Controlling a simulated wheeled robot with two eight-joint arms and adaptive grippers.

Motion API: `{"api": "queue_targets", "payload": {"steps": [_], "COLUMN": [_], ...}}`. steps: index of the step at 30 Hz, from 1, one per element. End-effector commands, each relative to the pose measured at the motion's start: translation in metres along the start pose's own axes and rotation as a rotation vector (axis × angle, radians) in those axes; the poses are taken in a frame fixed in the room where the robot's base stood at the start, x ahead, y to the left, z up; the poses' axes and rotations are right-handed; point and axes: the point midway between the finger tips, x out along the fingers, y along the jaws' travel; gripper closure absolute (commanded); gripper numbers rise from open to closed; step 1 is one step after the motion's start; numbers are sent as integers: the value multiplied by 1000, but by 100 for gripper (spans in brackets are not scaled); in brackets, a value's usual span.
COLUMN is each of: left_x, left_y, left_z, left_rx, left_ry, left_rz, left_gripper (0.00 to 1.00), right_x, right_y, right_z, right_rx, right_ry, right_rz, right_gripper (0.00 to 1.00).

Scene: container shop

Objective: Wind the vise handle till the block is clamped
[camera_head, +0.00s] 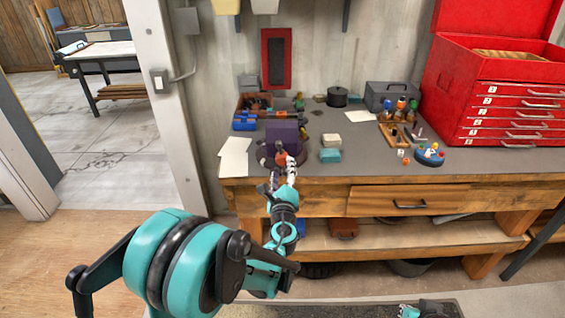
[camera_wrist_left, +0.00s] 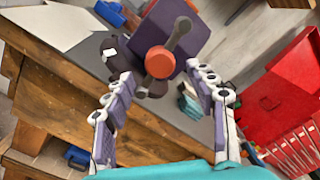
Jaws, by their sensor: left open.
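The purple vise (camera_head: 283,133) stands near the bench's front edge, and its body fills the top middle of the left wrist view (camera_wrist_left: 163,30). Its orange-red hub (camera_wrist_left: 159,62) faces me, with a grey handle bar (camera_wrist_left: 180,28) slanting from upper right to lower left through it. My left gripper (camera_head: 284,168) is open in front of the vise. In the left wrist view its two fingers (camera_wrist_left: 166,90) stand either side of the hub, apart from it, with nothing between the tips. I cannot make out a block in the jaws.
Teal and pale blocks (camera_head: 330,155) sit right of the vise, and white paper (camera_head: 234,157) lies left. Bench surface (camera_head: 365,160) right of the blocks is clear.

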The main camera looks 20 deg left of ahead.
Motion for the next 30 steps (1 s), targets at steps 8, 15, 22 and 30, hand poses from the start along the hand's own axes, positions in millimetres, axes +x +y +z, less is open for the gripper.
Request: {"api": "queue_targets", "payload": {"steps": [8,15,22,30], "left_x": [-50,-62,-61,-64], "left_y": [0,0,0,5], "left_z": [-1,0,0,11], "left_rx": [0,-1,0,-80], "left_ry": [1,0,0,-7], "left_rz": [-1,0,0,41], "left_gripper": [44,44,44,44], "right_x": [0,0,0,0], "right_y": [0,0,0,0], "right_z": [0,0,0,0], "right_rx": [0,0,0,0], "right_ry": [0,0,0,0], "right_rz": [0,0,0,0], "right_gripper": [100,100,100,100]}}
